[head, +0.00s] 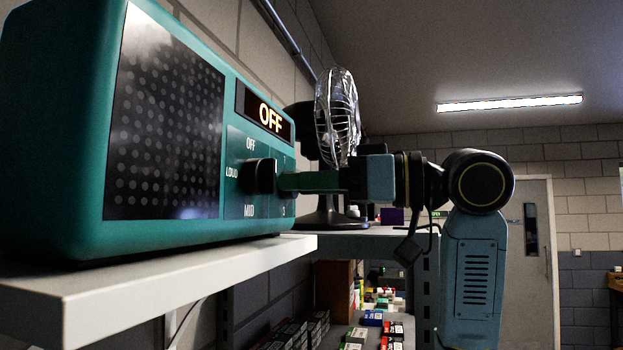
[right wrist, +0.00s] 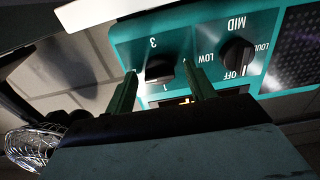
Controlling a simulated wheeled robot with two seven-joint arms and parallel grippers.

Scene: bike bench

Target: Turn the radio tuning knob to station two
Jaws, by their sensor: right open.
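The teal radio (head: 170,235) stands on a white shelf (head: 150,285), its lit display (head: 270,118) reading OFF. The black tuning knob (right wrist: 160,69) shows in the right wrist view, upside down, with 3 and 1 readable beside it; its pointer is not clear. My right gripper (right wrist: 160,72) is open, with one green finger on each side of this knob; contact cannot be told. My left gripper is out of view.
A metal fan (head: 338,120) stands behind the radio, close to my right arm in the head view. Shelves below hold several small boxes (head: 372,318). A grey door (head: 532,250) is at the far right.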

